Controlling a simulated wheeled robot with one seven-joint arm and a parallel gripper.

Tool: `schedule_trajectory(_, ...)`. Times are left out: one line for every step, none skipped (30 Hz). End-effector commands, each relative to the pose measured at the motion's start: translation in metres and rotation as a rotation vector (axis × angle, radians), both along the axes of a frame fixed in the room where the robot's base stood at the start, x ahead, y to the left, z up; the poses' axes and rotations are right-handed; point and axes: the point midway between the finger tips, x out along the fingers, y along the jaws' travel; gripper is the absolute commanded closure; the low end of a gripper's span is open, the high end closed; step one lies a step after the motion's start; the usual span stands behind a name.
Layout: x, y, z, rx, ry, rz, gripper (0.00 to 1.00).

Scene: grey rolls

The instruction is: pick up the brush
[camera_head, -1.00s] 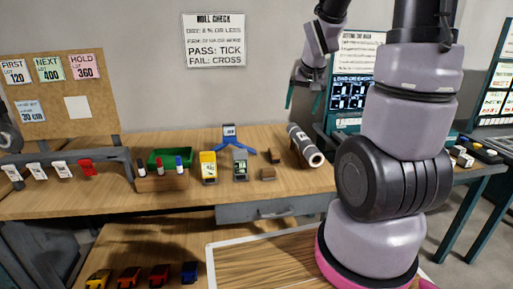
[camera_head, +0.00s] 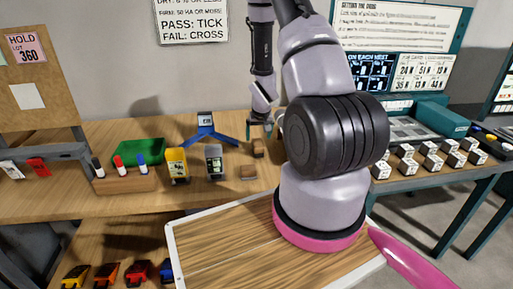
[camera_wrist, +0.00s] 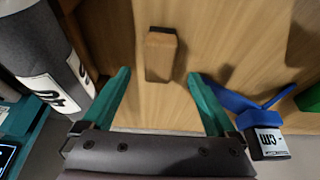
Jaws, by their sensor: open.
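Two small brown pieces lie on the wooden bench in the head view: a rear one (camera_head: 258,148) and a front block (camera_head: 248,172). I cannot tell for sure which is the brush. In the wrist view one wooden block with a darker side (camera_wrist: 161,52) lies between and beyond my fingertips, apart from both; it appears to be the rear piece.
A blue stand (camera_head: 205,132) is close on one side of my gripper; a grey labelled roll (camera_wrist: 50,50) is on the other. A green tray (camera_head: 138,152), marker holder (camera_head: 125,185), yellow device (camera_head: 177,166) and grey device (camera_head: 214,162) stand left. Several white cubes (camera_head: 405,168) sit right.

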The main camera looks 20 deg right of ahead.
Motion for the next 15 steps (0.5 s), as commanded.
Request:
schedule_trajectory(0.002,-0.001,-0.006,0.000,0.001,0.000,0.07)
schedule_trajectory(0.002,-0.001,-0.008,0.000,0.001,0.000,0.07)
schedule_trajectory(0.004,-0.001,-0.010,0.000,0.001,0.000,0.07)
schedule_trajectory(0.004,-0.001,-0.011,0.000,0.000,0.000,0.07)
schedule_trajectory(0.005,-0.002,-0.013,0.000,0.000,0.000,0.07)
schedule_trajectory(0.007,-0.002,-0.016,0.000,0.000,0.000,0.07)
schedule_trajectory(0.008,-0.003,-0.018,0.000,0.000,0.000,0.07)
schedule_trajectory(0.010,-0.003,-0.022,0.001,0.001,-0.001,0.07)
schedule_trajectory(0.012,-0.004,-0.028,0.000,0.002,-0.001,0.07)
schedule_trajectory(0.015,-0.005,-0.032,0.000,0.002,-0.001,0.07)
schedule_trajectory(0.017,-0.006,-0.037,0.000,0.002,-0.001,0.07)
schedule_trajectory(0.020,-0.007,-0.042,0.000,0.002,0.000,0.07)
schedule_trajectory(0.022,-0.007,-0.046,0.000,0.002,0.000,0.07)
schedule_trajectory(0.023,-0.007,-0.049,0.000,0.002,0.000,0.07)
schedule_trajectory(0.025,-0.008,-0.053,-0.001,0.001,0.000,0.07)
